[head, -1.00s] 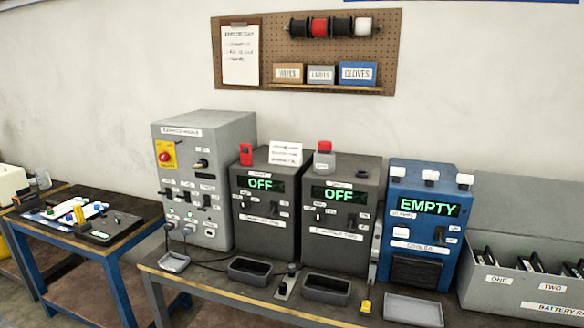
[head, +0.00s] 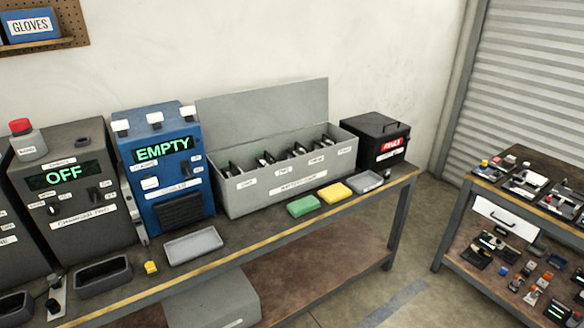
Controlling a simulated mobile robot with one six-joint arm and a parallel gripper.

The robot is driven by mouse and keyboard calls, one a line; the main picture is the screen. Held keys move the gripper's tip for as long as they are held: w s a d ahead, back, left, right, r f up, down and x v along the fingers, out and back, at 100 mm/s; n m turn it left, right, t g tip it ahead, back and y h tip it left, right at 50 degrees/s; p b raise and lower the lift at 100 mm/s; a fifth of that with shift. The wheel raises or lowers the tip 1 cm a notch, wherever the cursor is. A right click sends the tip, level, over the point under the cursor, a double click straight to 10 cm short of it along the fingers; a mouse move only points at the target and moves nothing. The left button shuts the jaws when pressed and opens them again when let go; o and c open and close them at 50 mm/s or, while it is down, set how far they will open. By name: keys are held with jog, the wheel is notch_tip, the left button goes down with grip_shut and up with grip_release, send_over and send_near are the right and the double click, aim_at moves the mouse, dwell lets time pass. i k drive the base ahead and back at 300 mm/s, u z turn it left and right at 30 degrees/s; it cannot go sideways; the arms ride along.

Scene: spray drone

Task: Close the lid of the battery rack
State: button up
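The battery rack (head: 282,192) is a long grey box with a label on its front, standing on the workbench in the middle of the head view. Its flat grey lid (head: 264,112) stands raised and open along the back edge, near the wall. Several dark batteries (head: 266,159) sit in a row inside the rack. My gripper does not show in the head view.
A grey tray (head: 193,246), a green pad (head: 303,205) and a yellow pad (head: 336,192) lie in front on the workbench.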

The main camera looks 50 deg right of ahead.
aim_at(228, 120)
jog(key=z, duration=4.25)
jog(key=i, duration=0.1)
jog(key=u, duration=2.75)
jog(key=k, duration=0.95)
jog(key=u, duration=0.15)
jog(key=i, duration=0.75)
